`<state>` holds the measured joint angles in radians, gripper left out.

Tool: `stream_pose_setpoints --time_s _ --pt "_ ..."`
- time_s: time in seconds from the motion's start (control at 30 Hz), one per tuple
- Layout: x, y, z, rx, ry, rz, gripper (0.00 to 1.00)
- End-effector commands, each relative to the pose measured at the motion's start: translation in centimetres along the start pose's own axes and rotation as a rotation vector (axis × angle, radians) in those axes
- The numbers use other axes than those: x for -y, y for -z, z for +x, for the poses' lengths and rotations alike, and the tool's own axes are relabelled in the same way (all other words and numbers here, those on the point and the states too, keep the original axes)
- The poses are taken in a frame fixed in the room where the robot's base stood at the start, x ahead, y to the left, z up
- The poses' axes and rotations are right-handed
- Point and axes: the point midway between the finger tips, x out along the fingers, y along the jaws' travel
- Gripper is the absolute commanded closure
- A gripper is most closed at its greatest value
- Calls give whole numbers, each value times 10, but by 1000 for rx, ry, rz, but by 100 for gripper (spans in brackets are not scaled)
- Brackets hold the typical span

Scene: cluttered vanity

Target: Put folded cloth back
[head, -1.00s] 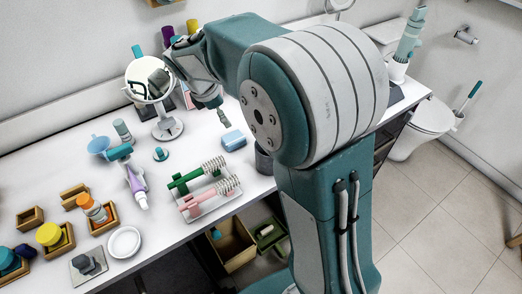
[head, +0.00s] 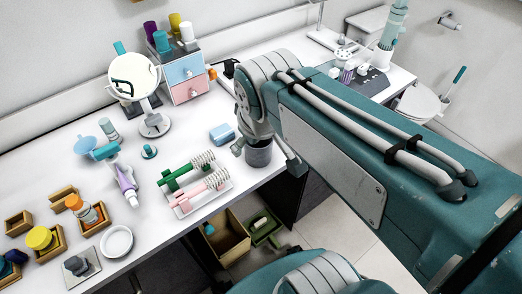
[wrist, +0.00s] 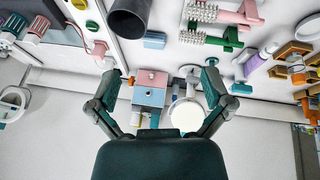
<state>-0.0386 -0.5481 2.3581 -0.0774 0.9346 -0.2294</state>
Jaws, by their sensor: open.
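A small light-blue block that looks like the folded cloth (head: 222,133) lies flat on the white counter, behind the racks with green and pink handles. It also shows in the wrist view as a blue block (wrist: 155,40) near the top, beyond my fingertips. My gripper (wrist: 162,75) is open and empty, its fingers spread wide. In the head view my gripper is to the right of the cloth and apart from it, by a dark grey cylinder (head: 258,153). My wrist partly hides that part of the counter.
A round mirror (head: 134,77) and a drawer unit with blue and pink fronts (head: 184,70) stand behind the cloth. Green and pink racks (head: 205,190) stand in front. Wooden boxes (head: 47,247) and bottles crowd the left. An open wooden bin (head: 225,240) is below the counter.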

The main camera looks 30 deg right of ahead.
Motion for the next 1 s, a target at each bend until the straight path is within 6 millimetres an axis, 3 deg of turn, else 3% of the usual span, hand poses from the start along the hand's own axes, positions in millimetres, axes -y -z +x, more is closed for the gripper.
stream_pose_setpoints --time_s 0.1,0.3,1.0 --pt "6 -21 -6 -48 11 144 0" --pt "13 -40 -9 -94 29 294 0" --pt "14 -42 -9 -98 33 314 0"
